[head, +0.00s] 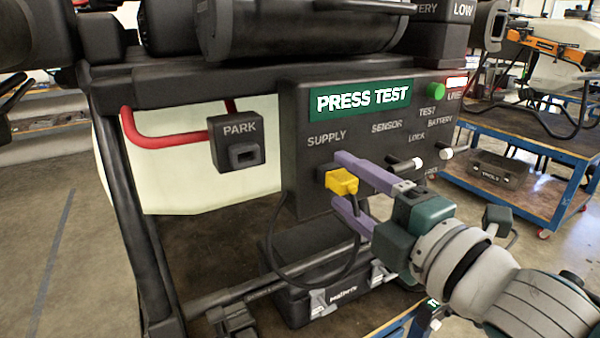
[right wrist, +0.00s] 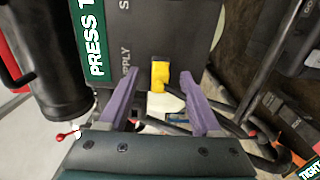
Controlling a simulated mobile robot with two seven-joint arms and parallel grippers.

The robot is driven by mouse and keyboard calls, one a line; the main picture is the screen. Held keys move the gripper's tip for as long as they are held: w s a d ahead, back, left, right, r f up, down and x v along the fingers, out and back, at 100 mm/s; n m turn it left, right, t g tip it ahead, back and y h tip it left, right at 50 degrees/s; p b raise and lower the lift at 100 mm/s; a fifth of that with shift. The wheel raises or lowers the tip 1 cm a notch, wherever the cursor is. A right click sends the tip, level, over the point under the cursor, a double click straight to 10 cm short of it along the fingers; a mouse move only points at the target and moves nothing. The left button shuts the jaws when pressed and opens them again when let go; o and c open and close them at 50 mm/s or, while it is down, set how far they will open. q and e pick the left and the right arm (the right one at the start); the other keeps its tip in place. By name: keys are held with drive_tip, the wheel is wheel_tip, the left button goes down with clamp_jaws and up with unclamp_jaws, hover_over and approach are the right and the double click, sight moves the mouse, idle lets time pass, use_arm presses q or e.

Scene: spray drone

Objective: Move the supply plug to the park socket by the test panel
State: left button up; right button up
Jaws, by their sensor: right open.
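The yellow supply plug (head: 341,181) sits in the panel under the SUPPLY label, with a black cable hanging down from it. My right gripper (head: 345,181) is open, its purple fingers on either side of the plug. In the right wrist view the yellow plug (right wrist: 160,75) lies ahead, between and beyond the open fingers (right wrist: 160,87), with no contact visible. The park socket (head: 238,146) is a dark box marked PARK with an empty-looking slot, left of the test panel (head: 300,165). My left gripper is not in view.
A green button (head: 435,91) and several toggles are on the panel's right part. A red hose (head: 165,138) runs to the left of the park socket. A black case (head: 340,295) stands below the panel. A blue-framed workbench (head: 500,150) is at the right.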

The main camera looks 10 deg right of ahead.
clamp_jaws()
idle(0.6)
idle(0.8)
drive_tip(key=p+v, duration=0.2)
drive_tip(key=v, duration=0.4)
idle(1.2)
